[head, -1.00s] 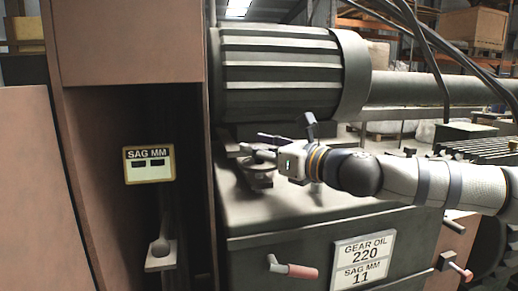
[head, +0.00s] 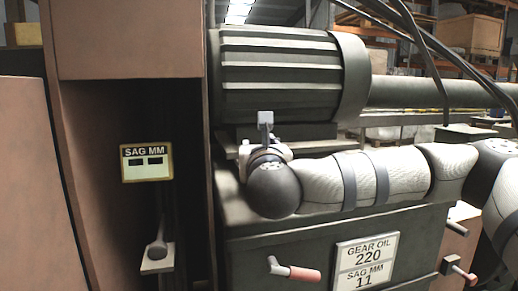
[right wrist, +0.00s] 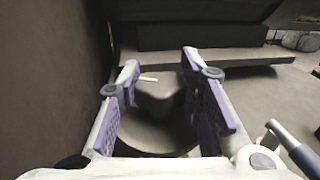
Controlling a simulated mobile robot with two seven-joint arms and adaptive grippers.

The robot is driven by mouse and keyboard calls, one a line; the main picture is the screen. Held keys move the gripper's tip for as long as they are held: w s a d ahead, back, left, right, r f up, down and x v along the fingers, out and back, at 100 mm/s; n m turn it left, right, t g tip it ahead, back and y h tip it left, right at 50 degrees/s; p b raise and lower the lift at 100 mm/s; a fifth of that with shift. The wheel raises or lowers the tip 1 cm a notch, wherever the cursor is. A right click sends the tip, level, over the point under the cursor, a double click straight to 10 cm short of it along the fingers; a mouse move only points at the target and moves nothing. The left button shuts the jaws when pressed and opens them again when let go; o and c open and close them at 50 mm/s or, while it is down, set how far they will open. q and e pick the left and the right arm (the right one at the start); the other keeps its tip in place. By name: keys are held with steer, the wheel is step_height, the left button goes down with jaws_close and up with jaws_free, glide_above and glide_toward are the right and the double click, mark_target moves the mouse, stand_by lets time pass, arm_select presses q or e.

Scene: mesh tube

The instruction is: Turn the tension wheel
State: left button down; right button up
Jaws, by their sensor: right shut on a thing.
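The tension wheel (right wrist: 158,112) is a grey lobed knob on a round base, seen in the right wrist view between my two finger pads. In the head view my right gripper (head: 262,152) is at the machine's top ledge below the ribbed drum. My dark wrist joint hides the fingers and the wheel there. My left gripper is not in view.
A placard (head: 362,262) reads GEAR OIL 220, SAG MM 11. A crank with a red grip (head: 303,273) sticks out of the front panel. The ribbed drum (head: 285,75) overhangs my gripper. A brown wall (right wrist: 55,80) stands close on the left in the wrist view.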

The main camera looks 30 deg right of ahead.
steer(key=shift+m+g+h, duration=0.4)
steer(key=shift+m+h, duration=0.1)
steer(key=shift+h, duration=0.2)
steer(key=o, duration=1.2)
steer(key=shift+s+a, duration=0.1)
steer(key=v, duration=1.1)
steer(key=shift+s+a, duration=0.1)
steer(key=shift+s, duration=0.3)
